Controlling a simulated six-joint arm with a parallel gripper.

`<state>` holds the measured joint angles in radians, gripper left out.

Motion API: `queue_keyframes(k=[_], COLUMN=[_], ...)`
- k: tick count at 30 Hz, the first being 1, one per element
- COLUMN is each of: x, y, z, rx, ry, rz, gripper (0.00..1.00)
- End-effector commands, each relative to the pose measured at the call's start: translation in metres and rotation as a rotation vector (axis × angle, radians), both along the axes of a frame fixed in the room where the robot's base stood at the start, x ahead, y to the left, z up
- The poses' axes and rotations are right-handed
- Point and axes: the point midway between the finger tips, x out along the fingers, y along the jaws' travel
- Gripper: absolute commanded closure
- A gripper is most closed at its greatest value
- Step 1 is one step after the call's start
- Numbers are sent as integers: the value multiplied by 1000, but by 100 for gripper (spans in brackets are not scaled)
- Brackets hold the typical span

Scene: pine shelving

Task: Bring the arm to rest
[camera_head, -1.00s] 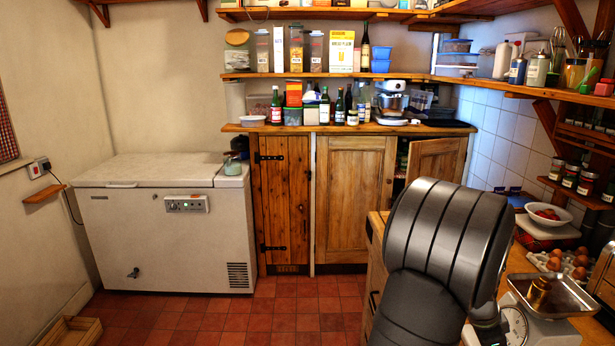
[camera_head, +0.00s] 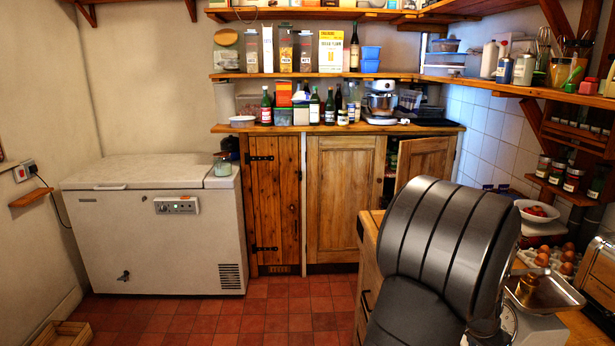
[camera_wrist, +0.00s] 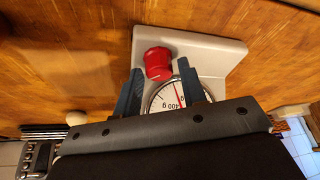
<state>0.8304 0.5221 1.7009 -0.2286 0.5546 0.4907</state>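My arm's dark, banded link (camera_head: 445,235) fills the lower right of the head view and hides my gripper there. In the wrist view my gripper (camera_wrist: 160,78) shows two bluish fingers set apart, so it is open. I see nothing held between the fingers. Beyond them are a white kitchen scale (camera_wrist: 212,50) with a round dial (camera_wrist: 178,97) and a red object (camera_wrist: 158,60). I cannot tell whether the fingers touch any of these.
A scale with a metal pan (camera_head: 562,294) holding a brass weight (camera_head: 527,286) stands on the right counter beside my arm. Eggs (camera_head: 543,258) and a white bowl (camera_head: 537,213) sit behind it. A white freezer (camera_head: 150,240) stands at left. The red tiled floor (camera_head: 285,310) is mostly clear.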

Motion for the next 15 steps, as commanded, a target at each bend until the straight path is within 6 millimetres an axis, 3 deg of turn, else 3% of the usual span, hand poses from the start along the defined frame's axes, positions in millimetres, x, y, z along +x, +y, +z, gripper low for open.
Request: queue_keyframes(k=[9, 15], x=[-2, -8], y=[-1, 10], z=[0, 33], rx=[0, -3], ry=[0, -1], rz=[140, 141], gripper=[62, 62])
